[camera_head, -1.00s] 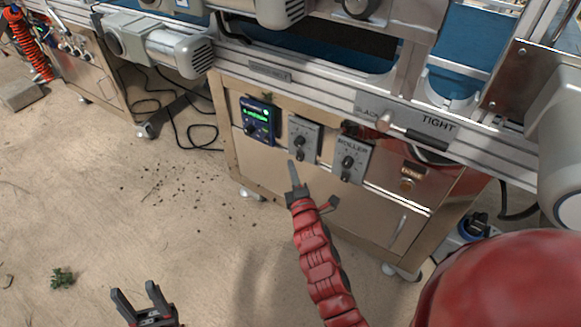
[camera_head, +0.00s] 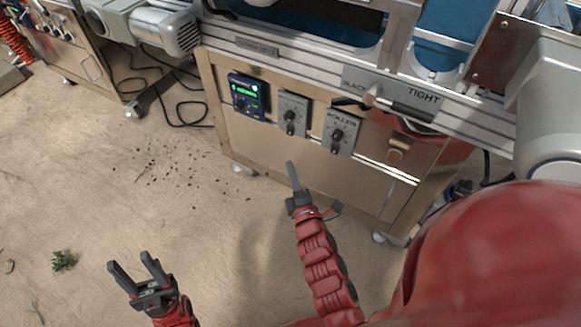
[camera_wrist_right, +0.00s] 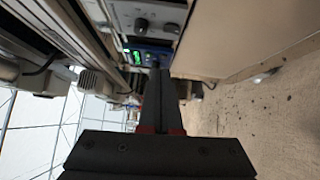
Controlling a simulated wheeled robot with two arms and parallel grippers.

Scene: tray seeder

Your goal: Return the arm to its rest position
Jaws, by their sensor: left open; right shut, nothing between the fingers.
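My right gripper (camera_head: 294,182) is shut and empty in the head view, in front of the machine's wooden cabinet and below its knob panels. Its red arm comes up from the bottom middle. In the right wrist view its shut fingers (camera_wrist_right: 160,98) point toward the green-lit display. My left gripper (camera_head: 137,269) is open and empty at the lower left, over bare sandy ground.
The tray seeder's wooden cabinet (camera_head: 290,155) carries a display box (camera_head: 246,97), a grey knob box (camera_head: 292,115) and a ROLLER knob box (camera_head: 341,131). A rail with a TIGHT label (camera_head: 423,97) runs above. Cables lie on the ground at upper left.

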